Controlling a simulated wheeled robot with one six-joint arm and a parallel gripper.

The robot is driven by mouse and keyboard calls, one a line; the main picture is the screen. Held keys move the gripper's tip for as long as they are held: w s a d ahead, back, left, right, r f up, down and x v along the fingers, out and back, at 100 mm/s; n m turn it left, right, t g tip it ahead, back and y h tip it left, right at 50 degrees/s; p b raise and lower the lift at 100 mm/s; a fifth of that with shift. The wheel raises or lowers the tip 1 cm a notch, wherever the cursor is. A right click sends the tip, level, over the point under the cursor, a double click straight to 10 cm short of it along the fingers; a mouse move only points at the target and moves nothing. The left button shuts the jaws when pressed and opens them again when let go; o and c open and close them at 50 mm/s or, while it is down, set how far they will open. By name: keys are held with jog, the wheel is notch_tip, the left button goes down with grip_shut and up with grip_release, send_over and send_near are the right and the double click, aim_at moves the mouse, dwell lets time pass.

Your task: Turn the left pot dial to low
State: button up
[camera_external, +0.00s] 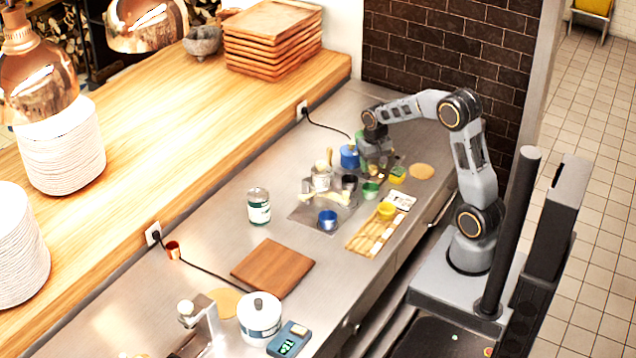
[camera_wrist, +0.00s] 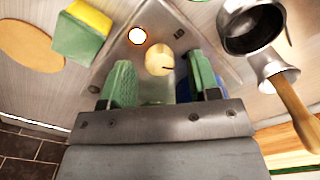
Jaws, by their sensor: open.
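A pale, rounded knob (camera_wrist: 159,62) with a small dark mark, seemingly a dial, sits on a metal plate (camera_wrist: 205,38) in the wrist view. A lit orange-rimmed round spot (camera_wrist: 137,36) and a small dark piece (camera_wrist: 179,34) are beside it. My gripper (camera_wrist: 160,68) is open, with one green finger on each side of the knob in the picture. I cannot tell whether either finger touches it. In the external view my gripper (camera_external: 376,158) is low at the counter's back, hiding the knob. Dial markings are not readable.
A green-yellow sponge (camera_wrist: 82,32) and a round tan mat (camera_wrist: 30,48) lie left. A blue container (camera_external: 349,157) is close to my gripper.

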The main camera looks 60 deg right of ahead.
aim_at(376, 169)
notch_tip(376, 169, up, 12)
jog(key=shift+r, duration=0.2)
dwell(0.7)
jog(key=s+a+f+n+t, duration=0.1)
jog(key=s+a+n+t, duration=0.1)
jog(key=s+a, duration=0.4)
jog(key=s+a+f+n+t, duration=0.1)
jog(key=s+a+n, duration=0.4)
jog(key=s, duration=0.5)
jog(key=shift+s+a+f+t, duration=0.25)
jog(key=shift+a+f+t, duration=0.15)
jog(key=shift+a+f, duration=0.35)
